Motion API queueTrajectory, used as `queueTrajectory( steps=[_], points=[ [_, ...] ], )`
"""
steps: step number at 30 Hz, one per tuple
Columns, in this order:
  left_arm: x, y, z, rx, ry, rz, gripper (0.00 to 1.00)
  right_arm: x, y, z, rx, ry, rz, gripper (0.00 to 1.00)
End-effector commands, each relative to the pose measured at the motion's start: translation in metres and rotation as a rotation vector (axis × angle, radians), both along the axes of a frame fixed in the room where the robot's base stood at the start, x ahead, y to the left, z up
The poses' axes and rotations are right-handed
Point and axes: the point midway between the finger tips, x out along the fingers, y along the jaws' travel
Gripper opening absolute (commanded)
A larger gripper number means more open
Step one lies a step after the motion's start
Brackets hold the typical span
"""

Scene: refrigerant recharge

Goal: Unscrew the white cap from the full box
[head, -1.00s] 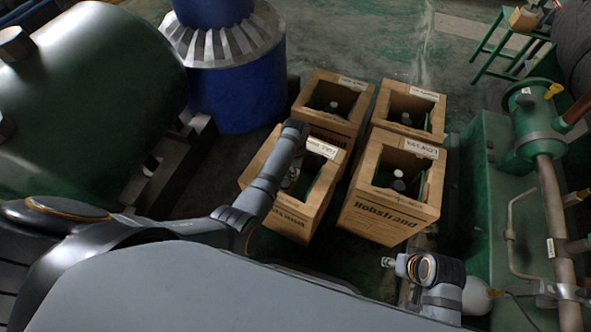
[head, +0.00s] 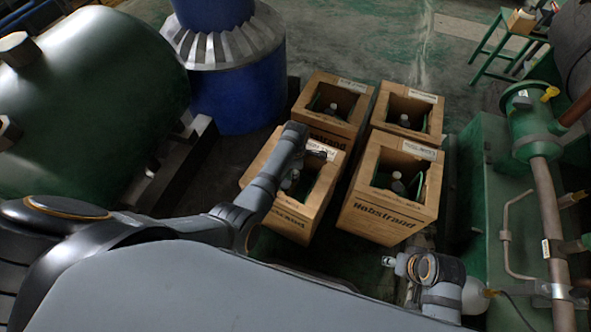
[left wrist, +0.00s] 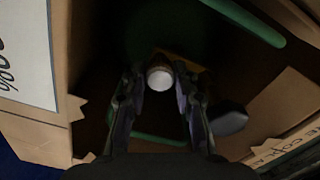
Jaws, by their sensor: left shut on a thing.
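The open cardboard box (head: 278,221) at the front left, whose white label (left wrist: 25,45) ends in "0%" in the left wrist view, has my left arm reaching over it. Inside it, the white cap (left wrist: 159,79) shows end-on as a pale disc. My left gripper (left wrist: 159,84) has one dark finger on each side of the cap and is shut on it. In the head view my arm hides these fingers and the cap.
Three more open boxes stand close by: front right (head: 382,219), back left (head: 312,118) and back right (head: 388,112). A blue drum (head: 240,95) and a green tank (head: 95,105) stand left. Green pipework (head: 535,130) stands right. Dark green hose (left wrist: 245,22) crosses inside the box.

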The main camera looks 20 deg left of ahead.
Motion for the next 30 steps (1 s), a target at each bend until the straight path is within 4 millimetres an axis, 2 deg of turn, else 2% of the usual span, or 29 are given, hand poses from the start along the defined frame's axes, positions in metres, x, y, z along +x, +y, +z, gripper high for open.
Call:
queueTrajectory(
  steps=[11, 21, 30],
  points=[
    [0.001, 0.0, 0.001, 0.0, -0.003, 0.041, 0.0, 0.0, 0.0, 0.002, 0.0, 0.001, 0.0, 0.4],
    [0.001, 0.0, 0.002, -0.001, -0.003, 0.33, 0.0, 0.0, 0.0, 0.015, 0.0, 0.001, 0.0, 0.4],
    [0.001, 0.0, 0.001, -0.001, -0.003, 0.352, 0.0, 0.0, 0.0, 0.014, 0.0, 0.001, 0.0, 0.4]
  ],
)
